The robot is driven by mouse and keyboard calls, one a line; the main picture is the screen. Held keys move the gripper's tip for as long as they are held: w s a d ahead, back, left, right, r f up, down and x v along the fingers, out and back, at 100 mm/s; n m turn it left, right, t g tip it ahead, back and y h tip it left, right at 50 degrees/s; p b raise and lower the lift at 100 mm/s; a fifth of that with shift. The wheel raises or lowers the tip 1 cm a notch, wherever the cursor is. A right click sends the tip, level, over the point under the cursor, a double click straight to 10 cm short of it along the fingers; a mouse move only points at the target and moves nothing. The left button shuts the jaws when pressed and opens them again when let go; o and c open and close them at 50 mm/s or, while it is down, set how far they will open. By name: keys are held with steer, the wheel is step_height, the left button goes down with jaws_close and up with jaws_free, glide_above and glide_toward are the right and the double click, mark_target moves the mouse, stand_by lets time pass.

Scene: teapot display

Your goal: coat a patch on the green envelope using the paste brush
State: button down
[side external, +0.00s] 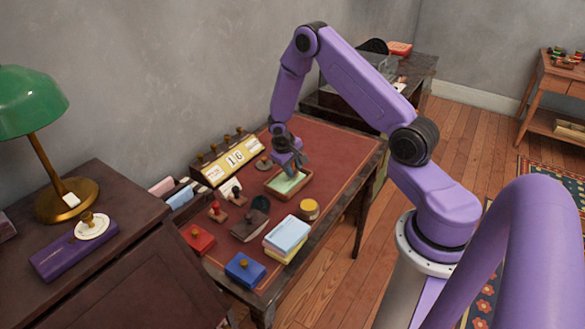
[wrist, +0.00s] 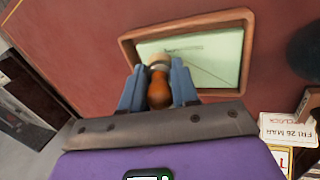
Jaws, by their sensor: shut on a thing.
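The green envelope (wrist: 215,57) lies flat in a shallow wooden tray (wrist: 248,18) on the red desk top. In the side external view the envelope (side external: 286,184) shows inside the tray (side external: 305,178), just below my gripper (side external: 290,165). In the wrist view my gripper (wrist: 158,90) is shut on the brush (wrist: 159,92), which has an orange-brown wooden handle and a pale end. The brush end is over the envelope's left part. Whether it touches the paper I cannot tell. No coated patch can be made out.
A yellow-lidded jar (side external: 309,209), stamps (side external: 217,211), a red ink pad (side external: 197,238), a blue ink pad (side external: 245,268) and an envelope stack (side external: 287,236) lie nearer. The desk's far end is clear.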

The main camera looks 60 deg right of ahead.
steer(key=shift+w+a+r, duration=0.1)
steer(key=shift+a+r, duration=0.1)
steer(key=shift+a, duration=1.5)
steer(key=shift+w+a+r, duration=0.1)
steer(key=shift+a+r, duration=0.05)
steer(key=shift+a, duration=1.5)
steer(key=shift+d+f, duration=0.1)
step_height(320, 180, up, 7)
steer(key=shift+f, duration=0.15)
